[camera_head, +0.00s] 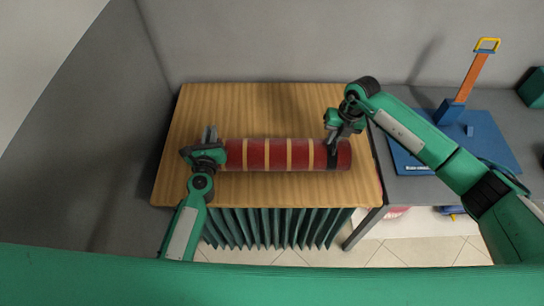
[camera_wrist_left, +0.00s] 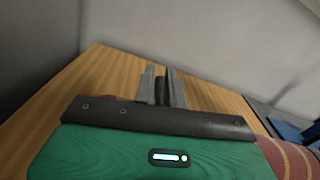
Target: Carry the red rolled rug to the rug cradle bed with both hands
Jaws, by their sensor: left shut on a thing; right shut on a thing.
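The red rolled rug (camera_head: 278,154) with tan stripes lies level across the wooden tabletop (camera_head: 280,100), its ends pointing left and right. My left gripper (camera_head: 210,138) is shut on the rug's left end, which it partly hides. In the left wrist view its fingers (camera_wrist_left: 163,88) are close together around a dark piece, and red striped rug (camera_wrist_left: 291,158) shows at the lower right. My right gripper (camera_head: 333,140) is shut on the rug near its right end, by a dark band. I cannot make out a rug cradle bed in these views.
A green pleated skirt (camera_head: 275,228) hangs under the tabletop's front edge. A grey table (camera_head: 410,188) adjoins on the right, bearing a blue board (camera_head: 490,135) with an upright orange lever (camera_head: 472,78). Grey walls close the back and left. Bare wood lies behind the rug.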

